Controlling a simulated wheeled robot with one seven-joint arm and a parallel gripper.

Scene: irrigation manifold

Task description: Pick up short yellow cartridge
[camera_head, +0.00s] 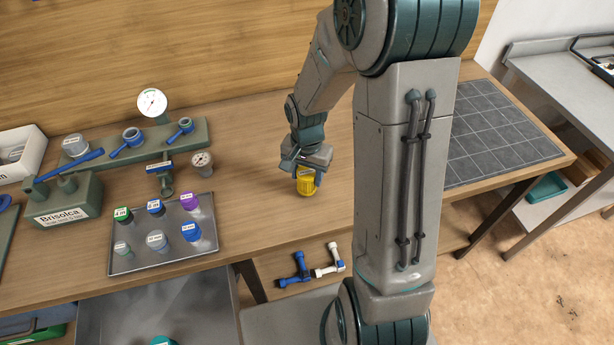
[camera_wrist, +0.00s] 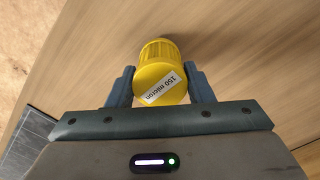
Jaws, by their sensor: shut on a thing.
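The short yellow cartridge (camera_head: 306,184) is in my gripper (camera_head: 305,168), over the wooden bench to the right of the metal tray in the head view. In the wrist view the yellow cartridge (camera_wrist: 160,66) sits between the two fingers of my gripper (camera_wrist: 160,86), with a white label reading "150 micron" on its near end. The fingers are shut on its sides. I cannot tell whether its lower end touches the bench.
A metal tray (camera_head: 126,263) holds several cartridges with green, blue, purple and grey caps. Behind it stand a green manifold (camera_head: 190,137) with gauges and a "Brisolca" block (camera_head: 60,215). A dark grid mat (camera_head: 500,140) lies at right. Bench around the cartridge is clear.

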